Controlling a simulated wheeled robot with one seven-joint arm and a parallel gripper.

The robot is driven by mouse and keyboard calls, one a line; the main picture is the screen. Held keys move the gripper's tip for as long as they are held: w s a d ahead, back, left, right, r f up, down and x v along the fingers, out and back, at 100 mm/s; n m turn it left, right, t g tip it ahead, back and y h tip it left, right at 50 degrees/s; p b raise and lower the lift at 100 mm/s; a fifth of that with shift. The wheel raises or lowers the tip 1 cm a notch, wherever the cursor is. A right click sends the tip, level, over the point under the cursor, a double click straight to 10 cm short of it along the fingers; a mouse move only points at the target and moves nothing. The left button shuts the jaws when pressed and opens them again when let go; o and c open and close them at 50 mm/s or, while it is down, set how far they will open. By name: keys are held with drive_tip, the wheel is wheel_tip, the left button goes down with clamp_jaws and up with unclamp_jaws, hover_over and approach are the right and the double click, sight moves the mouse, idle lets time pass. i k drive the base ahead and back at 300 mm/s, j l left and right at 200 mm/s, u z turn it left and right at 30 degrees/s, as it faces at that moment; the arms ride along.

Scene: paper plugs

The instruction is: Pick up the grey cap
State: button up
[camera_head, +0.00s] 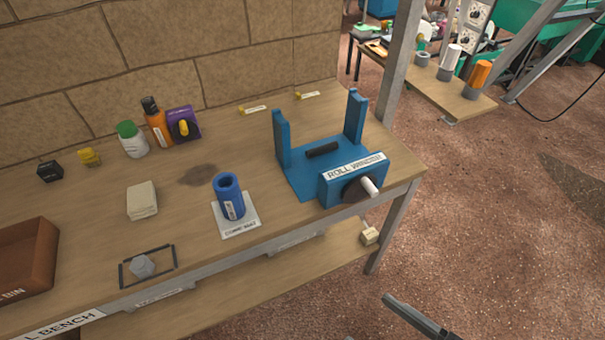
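A small grey cap (142,265) sits at the front left of the wooden bench, inside a thin black rectangular frame (174,254). Nothing covers it. A dark grey part of what looks like my gripper (418,317) shows at the bottom edge, right of the bench and over the floor. It is far to the right of the cap and apart from it. Most of the gripper is cut off, so its opening does not show.
On the bench (95,205) stand a blue roll (229,196) on a white card, a blue roll winder (345,183), pale stacked pads (142,200), a brown bin (28,262) and bottles (131,139). A grey post (397,60) rises behind the bench's right end.

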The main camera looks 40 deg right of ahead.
sight(141, 267)
drive_tip(key=i+j, duration=0.1)
drive_tip(key=j, duration=0.7)
drive_tip(key=i+j, duration=0.15)
drive_tip(key=j, duration=0.3)
